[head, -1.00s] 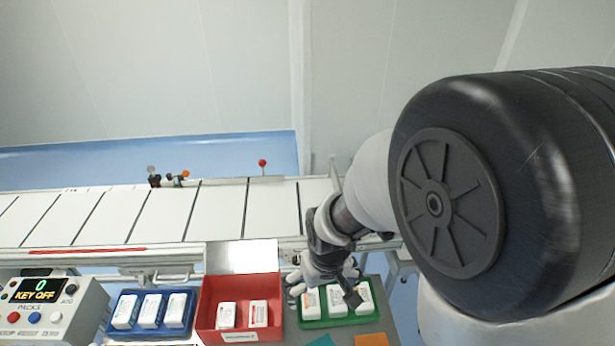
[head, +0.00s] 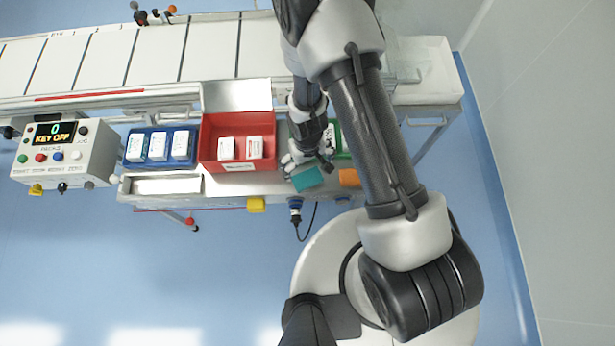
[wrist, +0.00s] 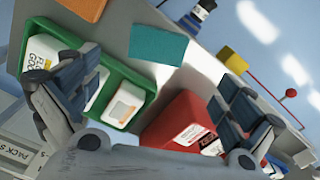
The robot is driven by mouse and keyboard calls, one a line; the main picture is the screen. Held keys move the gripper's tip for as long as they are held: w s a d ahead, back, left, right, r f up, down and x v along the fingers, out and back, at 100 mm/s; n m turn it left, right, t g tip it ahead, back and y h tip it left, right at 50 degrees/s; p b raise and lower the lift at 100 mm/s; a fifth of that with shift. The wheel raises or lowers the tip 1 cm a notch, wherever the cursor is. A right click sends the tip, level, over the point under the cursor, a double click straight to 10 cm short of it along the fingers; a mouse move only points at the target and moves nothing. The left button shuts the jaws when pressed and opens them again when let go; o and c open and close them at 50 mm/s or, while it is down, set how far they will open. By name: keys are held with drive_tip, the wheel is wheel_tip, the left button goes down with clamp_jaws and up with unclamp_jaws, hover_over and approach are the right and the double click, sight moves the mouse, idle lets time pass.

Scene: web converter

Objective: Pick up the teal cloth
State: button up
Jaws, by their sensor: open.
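The teal cloth (head: 307,179) lies flat on the grey bench top, near its front edge, right of the red bin. It also shows in the wrist view (wrist: 158,44), up and ahead of my fingers. My gripper (head: 308,158) is just behind the cloth in the head view, above the bench between the red bin and the green tray. In the wrist view its two fingers (wrist: 150,112) are wide apart with nothing held between them. The cloth lies beyond the fingertips, apart from them.
The green tray (wrist: 70,42) with white packs and the red bin (wrist: 178,118) sit close below my fingers. An orange cloth (head: 350,178) lies right of the teal one. A blue tray (head: 130,157) and control box (head: 70,150) stand left. The conveyor (head: 210,50) runs behind.

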wheel_tip(320, 180, down, 6)
drive_tip(key=b, duration=0.5)
drive_tip(key=f+b, duration=0.2)
drive_tip(key=f, duration=0.1)
drive_tip(key=f+b, duration=0.2)
drive_tip(key=shift+w+f, duration=0.2)
drive_tip(key=shift+w, duration=0.1)
drive_tip(key=shift+r, duration=0.1)
drive_tip(key=c, duration=0.9)
drive_tip(key=shift+r, duration=0.1)
wheel_tip(320, 180, up, 12)
drive_tip(key=p, duration=1.1)
wheel_tip(320, 180, up, 8)
hover_over(307, 178)
drive_tip(key=shift+p, duration=0.3)
